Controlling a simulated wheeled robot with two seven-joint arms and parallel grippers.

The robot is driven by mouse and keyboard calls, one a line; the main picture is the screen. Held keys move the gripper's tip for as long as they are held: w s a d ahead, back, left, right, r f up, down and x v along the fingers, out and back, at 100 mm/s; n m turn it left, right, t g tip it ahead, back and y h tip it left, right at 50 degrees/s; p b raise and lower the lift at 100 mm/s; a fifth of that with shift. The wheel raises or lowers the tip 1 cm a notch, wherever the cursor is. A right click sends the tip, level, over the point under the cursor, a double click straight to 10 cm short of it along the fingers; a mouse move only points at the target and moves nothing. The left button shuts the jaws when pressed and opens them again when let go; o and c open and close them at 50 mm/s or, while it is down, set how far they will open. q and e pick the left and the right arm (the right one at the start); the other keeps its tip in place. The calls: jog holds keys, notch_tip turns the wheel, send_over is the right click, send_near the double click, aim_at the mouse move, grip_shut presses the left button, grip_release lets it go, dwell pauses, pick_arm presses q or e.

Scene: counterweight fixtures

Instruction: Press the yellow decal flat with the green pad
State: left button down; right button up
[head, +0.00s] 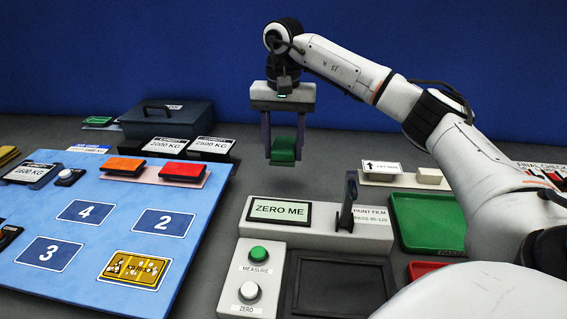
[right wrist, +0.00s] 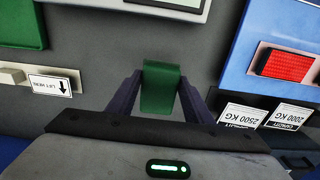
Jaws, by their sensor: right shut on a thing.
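My right gripper (head: 283,157) is shut on the green pad (head: 284,148) and holds it in the air above the grey table, behind the ZERO ME device. The pad also shows between the dark fingers in the right wrist view (right wrist: 160,86). The yellow decal (head: 134,269) lies on the front right part of the blue board (head: 105,222), to the left of and nearer than the gripper. From here I cannot tell whether the decal lies flat. The decal is not visible in the right wrist view. My left gripper is not in view.
The ZERO ME device (head: 262,239) and button box (head: 238,297) stand right of the board. An orange block (head: 124,166) and a red block (head: 182,171) sit on the board's far edge. A dark case (head: 167,120) stands behind; a green tray (head: 425,222) lies right.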

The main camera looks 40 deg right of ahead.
jog(key=shift+r, duration=0.4)
